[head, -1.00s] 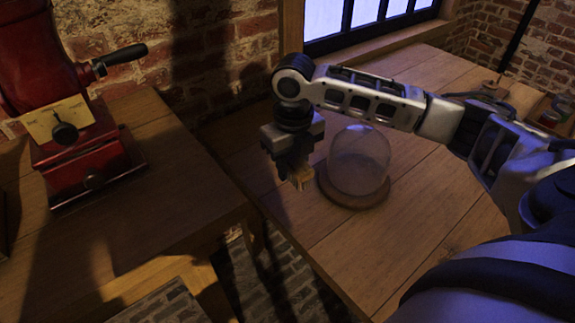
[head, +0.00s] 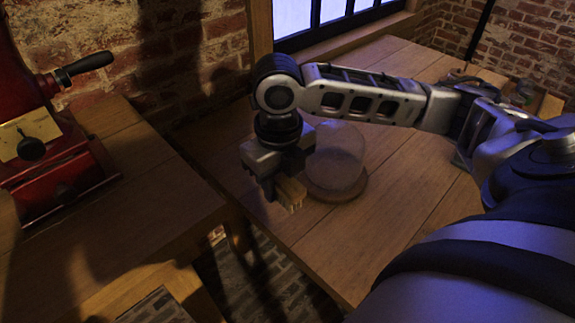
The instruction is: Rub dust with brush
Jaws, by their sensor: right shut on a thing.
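My right gripper (head: 278,184) hangs pointing down over the left edge of the right-hand wooden table. It is shut on a small brush (head: 292,193) with a light wooden body and pale bristles pointing down. A dusty, cloudy glass jar (head: 335,155) shaped like a dome stands on a round wooden base (head: 350,192) on that table, just right of the brush. The gripper and brush overlap the jar's left side in the picture; I cannot tell whether they touch it. My left gripper is not in view.
A red machine (head: 55,165) with a black crank handle stands on the left wooden table (head: 150,215). A gap with brick floor separates the two tables. Small jars (head: 524,92) sit in a box at the far right back. The front of the right table (head: 350,250) is clear.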

